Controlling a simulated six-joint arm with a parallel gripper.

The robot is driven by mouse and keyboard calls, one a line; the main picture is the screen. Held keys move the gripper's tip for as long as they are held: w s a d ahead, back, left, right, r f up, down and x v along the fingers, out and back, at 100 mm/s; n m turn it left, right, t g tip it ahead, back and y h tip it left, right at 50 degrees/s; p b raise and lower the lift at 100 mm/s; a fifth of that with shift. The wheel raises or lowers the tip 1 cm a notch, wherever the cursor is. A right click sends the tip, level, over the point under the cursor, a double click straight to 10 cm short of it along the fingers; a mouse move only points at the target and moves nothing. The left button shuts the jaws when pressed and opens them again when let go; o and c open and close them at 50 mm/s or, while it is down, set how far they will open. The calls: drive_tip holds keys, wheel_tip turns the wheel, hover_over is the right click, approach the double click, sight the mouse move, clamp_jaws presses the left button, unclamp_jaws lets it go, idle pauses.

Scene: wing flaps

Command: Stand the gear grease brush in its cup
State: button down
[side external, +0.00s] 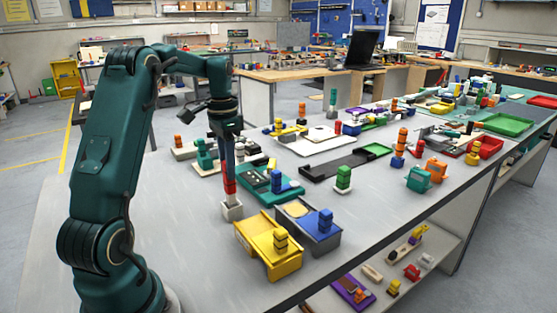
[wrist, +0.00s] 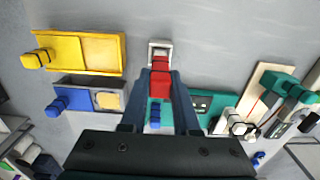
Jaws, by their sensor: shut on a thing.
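The gear grease brush (side external: 230,187) is red and upright between the fingers of my gripper (side external: 229,177). In the wrist view the red brush (wrist: 160,84) sits between the two dark fingertips of my gripper (wrist: 160,92), which is shut on it. The small pale grey square cup (side external: 232,211) stands on the table directly below the brush. The cup (wrist: 151,47) also shows just beyond the brush in the wrist view. The brush's lower end meets the cup's opening in the side view. I cannot tell how deep it sits inside.
A yellow tray (side external: 260,231) and a grey-blue tray (side external: 322,240) stand close to the right of the cup. A teal tray (side external: 262,197) with a blue piece lies behind them. Bare tabletop (side external: 180,215) lies left of the cup.

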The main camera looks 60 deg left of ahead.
drive_tip(key=shift+f, duration=0.1)
drive_tip(key=c, duration=0.7)
unclamp_jaws()
drive_tip(key=shift+o, duration=0.2)
